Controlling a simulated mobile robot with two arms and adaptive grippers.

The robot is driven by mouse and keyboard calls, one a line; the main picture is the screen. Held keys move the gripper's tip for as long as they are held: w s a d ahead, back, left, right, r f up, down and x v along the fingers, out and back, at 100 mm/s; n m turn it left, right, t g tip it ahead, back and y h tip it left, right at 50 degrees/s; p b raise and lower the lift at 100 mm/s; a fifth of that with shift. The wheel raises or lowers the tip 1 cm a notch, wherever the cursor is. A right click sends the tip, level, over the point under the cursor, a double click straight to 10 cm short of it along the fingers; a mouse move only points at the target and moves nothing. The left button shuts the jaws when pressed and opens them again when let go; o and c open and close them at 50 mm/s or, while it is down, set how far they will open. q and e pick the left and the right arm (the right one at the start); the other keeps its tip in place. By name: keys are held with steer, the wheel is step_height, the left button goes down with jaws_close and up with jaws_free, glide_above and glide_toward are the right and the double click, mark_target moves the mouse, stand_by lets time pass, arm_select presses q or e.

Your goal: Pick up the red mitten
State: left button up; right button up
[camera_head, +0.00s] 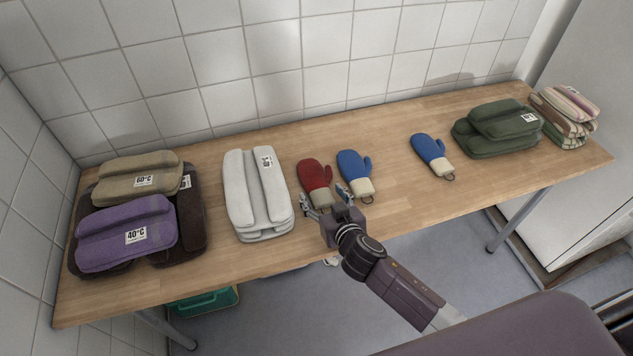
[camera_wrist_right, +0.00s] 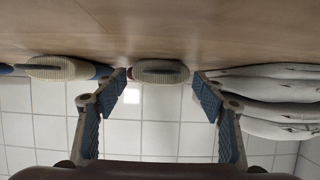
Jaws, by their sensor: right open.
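The red mitten (camera_head: 315,174) with a cream cuff lies on the wooden table, between the white folded stack and a blue mitten. In the right wrist view its cuff (camera_wrist_right: 160,70) faces me, centred between my fingers. My right gripper (camera_head: 326,199) is open and empty at the table's front edge, just in front of that cuff, and partly overlaps it in the head view. In the right wrist view the two fingers (camera_wrist_right: 161,92) are spread, with no visible contact with the mitten. My left gripper is not in view.
A blue mitten (camera_head: 353,166) lies close right of the red one; another blue mitten (camera_head: 428,149) lies farther right. The white stack (camera_head: 254,190) is close on the left. Purple, tan and green textiles lie towards the ends. The table (camera_head: 395,185) has bare room between the blue mittens.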

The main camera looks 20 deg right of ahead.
steer(key=c, duration=1.2)
steer(key=shift+r, duration=0.1)
steer(key=shift+c, duration=0.2)
